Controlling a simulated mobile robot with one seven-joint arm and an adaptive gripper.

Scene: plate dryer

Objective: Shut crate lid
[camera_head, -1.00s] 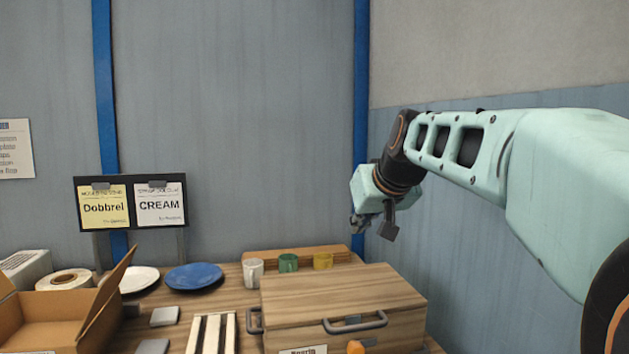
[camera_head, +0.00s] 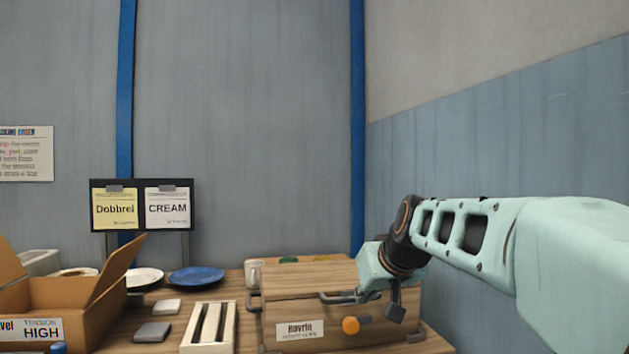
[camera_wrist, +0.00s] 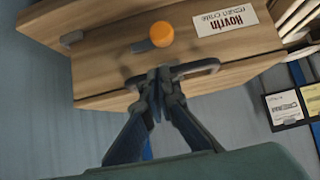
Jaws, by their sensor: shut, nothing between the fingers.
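The wooden crate (camera_head: 330,335) labelled Kovrin stands on the table at the lower middle of the head view. Its lid (camera_head: 305,275) lies roughly flat over the top; I cannot tell whether a slight gap remains. A grey handle (camera_wrist: 200,67) sits along the lid's front edge, and an orange knob (camera_head: 350,325) is on the front face. My gripper (camera_wrist: 160,72) is shut and empty, its fingertips at the handle and the lid's edge in the wrist view; contact is unclear. In the head view my gripper (camera_head: 350,297) is at the crate's front, its fingertips partly hidden.
An open cardboard box (camera_head: 85,305) stands left, with a white slatted rack (camera_head: 209,328) between it and the crate. A blue plate (camera_head: 196,276) and white plate (camera_head: 144,278) lie behind. A white mug (camera_head: 254,270) stands behind the crate. The right wall is near my arm.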

